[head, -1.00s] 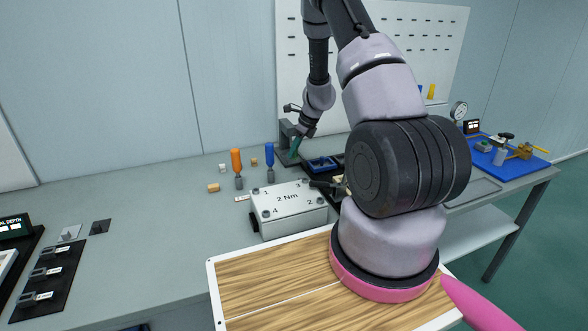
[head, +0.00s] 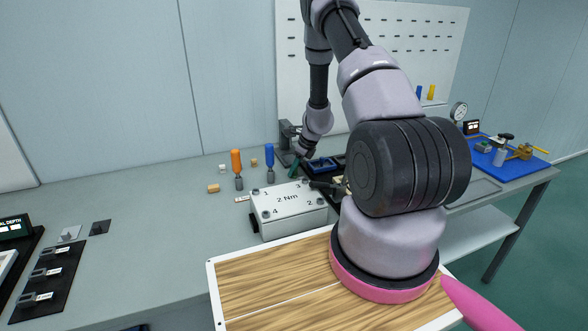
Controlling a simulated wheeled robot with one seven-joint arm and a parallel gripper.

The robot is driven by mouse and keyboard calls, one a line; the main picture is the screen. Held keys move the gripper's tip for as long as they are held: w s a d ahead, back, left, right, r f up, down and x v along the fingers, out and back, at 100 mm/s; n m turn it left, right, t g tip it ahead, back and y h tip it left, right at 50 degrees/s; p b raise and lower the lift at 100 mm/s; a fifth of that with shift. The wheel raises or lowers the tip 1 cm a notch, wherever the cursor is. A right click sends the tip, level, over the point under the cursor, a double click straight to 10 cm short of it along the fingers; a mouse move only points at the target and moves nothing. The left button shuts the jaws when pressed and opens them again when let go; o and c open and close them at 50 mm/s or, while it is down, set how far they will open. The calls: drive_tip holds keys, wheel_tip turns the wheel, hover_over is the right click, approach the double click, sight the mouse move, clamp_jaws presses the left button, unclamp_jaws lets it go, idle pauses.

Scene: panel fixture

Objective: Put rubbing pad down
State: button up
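My gripper (head: 298,161) is small in the head view, at the back of the bench behind the white box. A narrow teal-green piece, which I take for the rubbing pad (head: 293,171), sits at its fingertips, and the gripper appears shut on it. The fingers are too small to see in detail.
The white "2 Nm" box (head: 288,212) stands in front of the gripper. An orange-handled driver (head: 236,163) and a blue-handled driver (head: 270,160) stand upright to the left. The grey bench (head: 130,200) is mostly clear at left.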

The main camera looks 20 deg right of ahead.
drive_tip(key=o, duration=0.3)
drive_tip(key=shift+r, duration=0.1)
drive_tip(key=v, duration=1.2)
drive_tip(key=s+a+r+n+t, duration=0.1)
drive_tip(key=s+a+r+n, duration=0.25)
drive_tip(key=r, duration=0.55)
drive_tip(key=s+a+r+n+y, duration=0.1)
drive_tip(key=s+a+r+n, duration=0.25)
drive_tip(key=r, duration=0.55)
drive_tip(key=s+a+r+n+t, duration=0.1)
drive_tip(key=s+a+r+n, duration=0.2)
drive_tip(key=r, duration=0.6)
drive_tip(key=s+a+r+n, duration=0.1)
drive_tip(key=s+r+n, duration=0.2)
drive_tip(key=s, duration=0.3)
drive_tip(key=s+a+r+n+t+h, duration=0.1)
drive_tip(key=s+r+n, duration=0.3)
drive_tip(key=s, duration=0.3)
drive_tip(key=s+a+r+n+t+h, duration=0.1)
drive_tip(key=s+r+n, duration=0.2)
drive_tip(key=s+n, duration=0.3)
drive_tip(key=shift+s+a+r, duration=0.25)
drive_tip(key=shift+s+a, duration=0.15)
drive_tip(key=shift+s, duration=0.25)
